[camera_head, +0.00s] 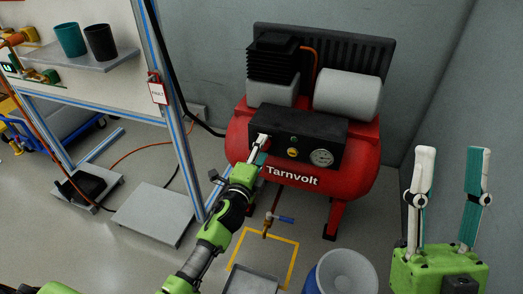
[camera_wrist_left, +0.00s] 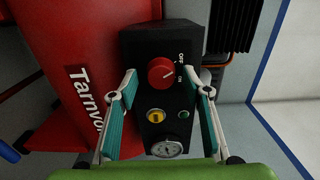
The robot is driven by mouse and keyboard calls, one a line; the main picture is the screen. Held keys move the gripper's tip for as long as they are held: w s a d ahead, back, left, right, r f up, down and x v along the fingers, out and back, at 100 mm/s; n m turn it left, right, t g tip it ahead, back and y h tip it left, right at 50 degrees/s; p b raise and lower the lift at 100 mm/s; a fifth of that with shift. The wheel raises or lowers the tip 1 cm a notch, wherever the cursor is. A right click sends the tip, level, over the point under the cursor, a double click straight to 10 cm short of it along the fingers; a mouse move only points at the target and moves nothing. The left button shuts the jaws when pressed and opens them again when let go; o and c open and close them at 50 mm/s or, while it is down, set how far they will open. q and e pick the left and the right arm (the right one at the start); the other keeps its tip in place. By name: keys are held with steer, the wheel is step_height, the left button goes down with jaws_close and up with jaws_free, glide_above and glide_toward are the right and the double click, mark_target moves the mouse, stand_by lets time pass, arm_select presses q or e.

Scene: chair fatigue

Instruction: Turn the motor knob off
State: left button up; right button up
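The red motor knob (camera_wrist_left: 158,72) is on the compressor's black control panel (camera_wrist_left: 152,40), with small OFF and ON labels beside it. A pale pointer mark shows on it, but I cannot tell exactly which label it points to. My left gripper (camera_wrist_left: 164,84) is open, its fingers on either side of the panel with the knob between and slightly beyond them; no contact is clear. In the head view my left gripper (camera_head: 260,152) is at the panel's left end and hides the knob. My right gripper (camera_head: 450,155) is open, empty and raised at the right.
The red Tarnvolt compressor (camera_head: 240,135) stands against the wall. The panel also has a yellow button (camera_wrist_left: 156,116), a green one (camera_wrist_left: 184,114) and a gauge (camera_head: 321,157). A blue-handled valve (camera_head: 285,219) hangs below. A blue bin (camera_head: 345,272) and a metal-framed bench (camera_head: 185,150) stand nearby.

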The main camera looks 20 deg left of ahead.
arm_select(q)
steer(key=s, duration=1.2)
steer(key=shift+a, duration=0.15)
